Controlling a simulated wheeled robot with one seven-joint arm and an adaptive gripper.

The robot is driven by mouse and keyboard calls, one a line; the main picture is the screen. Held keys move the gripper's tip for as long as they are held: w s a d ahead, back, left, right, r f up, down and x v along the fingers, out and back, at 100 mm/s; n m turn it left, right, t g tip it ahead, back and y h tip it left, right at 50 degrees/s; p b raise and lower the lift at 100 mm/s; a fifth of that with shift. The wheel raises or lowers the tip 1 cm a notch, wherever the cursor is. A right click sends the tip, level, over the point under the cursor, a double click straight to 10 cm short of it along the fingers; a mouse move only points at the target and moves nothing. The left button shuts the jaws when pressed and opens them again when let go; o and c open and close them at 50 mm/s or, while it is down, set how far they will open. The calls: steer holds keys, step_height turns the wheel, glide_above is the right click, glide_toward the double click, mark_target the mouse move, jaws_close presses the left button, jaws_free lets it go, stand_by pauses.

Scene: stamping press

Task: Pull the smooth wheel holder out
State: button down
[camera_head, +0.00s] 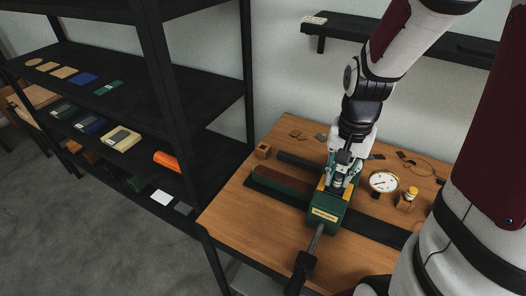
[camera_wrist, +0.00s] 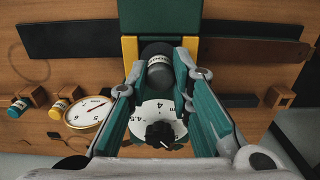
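The green press (camera_head: 328,212) with yellow side plates stands on the wooden table. In the wrist view a dark, round-ended cylinder with a pale label (camera_wrist: 158,66) sits between the yellow plates; its lettering is too small to read, but it appears to be the wheel holder. A white numbered dial with a black knob (camera_wrist: 159,133) is nearer the wrist camera. My gripper (camera_head: 341,183) points down at the press. In the wrist view its fingertips (camera_wrist: 160,66) lie on either side of the cylinder, very close to it. I cannot tell whether they touch it.
A white gauge (camera_head: 383,181) and a small bottle on a wooden stand (camera_head: 406,200) are right of the press. Dark strips cross the table. A black lever (camera_head: 302,268) sticks out in front. Dark shelves (camera_head: 200,101) with flat items stand at left.

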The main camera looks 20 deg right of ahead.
steer(key=shift+r, duration=0.4)
steer(key=shift+r+p, duration=2.25)
steer(key=shift+r, duration=0.8)
steer(key=shift+w, duration=0.15)
